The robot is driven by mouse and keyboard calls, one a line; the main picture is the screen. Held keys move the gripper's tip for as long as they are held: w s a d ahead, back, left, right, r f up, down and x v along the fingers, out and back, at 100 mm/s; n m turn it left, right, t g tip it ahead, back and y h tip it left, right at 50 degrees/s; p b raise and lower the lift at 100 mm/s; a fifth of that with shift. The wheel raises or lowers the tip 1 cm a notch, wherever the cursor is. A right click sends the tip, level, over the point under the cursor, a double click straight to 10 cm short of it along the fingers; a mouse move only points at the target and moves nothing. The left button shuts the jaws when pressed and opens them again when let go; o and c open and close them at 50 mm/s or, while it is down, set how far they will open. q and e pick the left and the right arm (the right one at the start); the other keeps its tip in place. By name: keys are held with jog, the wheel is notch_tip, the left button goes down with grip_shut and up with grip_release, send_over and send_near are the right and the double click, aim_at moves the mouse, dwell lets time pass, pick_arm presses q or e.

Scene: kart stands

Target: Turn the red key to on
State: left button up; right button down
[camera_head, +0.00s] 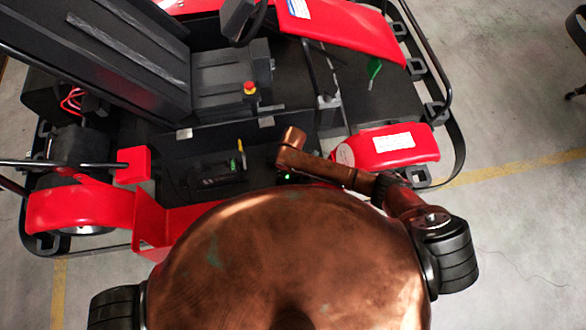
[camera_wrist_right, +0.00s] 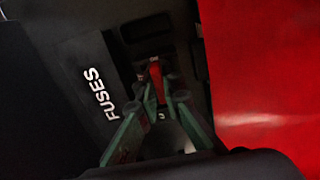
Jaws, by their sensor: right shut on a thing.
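The red key (camera_wrist_right: 155,80) shows in the right wrist view, upright in the picture, in a dark recessed panel beside a black cover lettered "FUSES" (camera_wrist_right: 104,94). My right gripper (camera_wrist_right: 161,96) has its green fingers closed around the lower part of the key. The key's base and slot are partly hidden by the fingers, and I cannot read any on or off mark. In the head view my right arm reaches in from the right over the kart's side; its gripper and the key are hidden there. My left gripper is not in view.
A red kart panel (camera_wrist_right: 265,75) stands close on the right of the wrist view. In the head view the kart has a black seat (camera_head: 105,55), a red-and-yellow button (camera_head: 250,88), a red side pod (camera_head: 395,147) and black tube bumpers. Bare concrete floor (camera_head: 520,215) lies at right.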

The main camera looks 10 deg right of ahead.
jog(key=c, duration=2)
grip_release()
notch_tip(320, 180, up, 12)
jog(key=shift+r, duration=0.1)
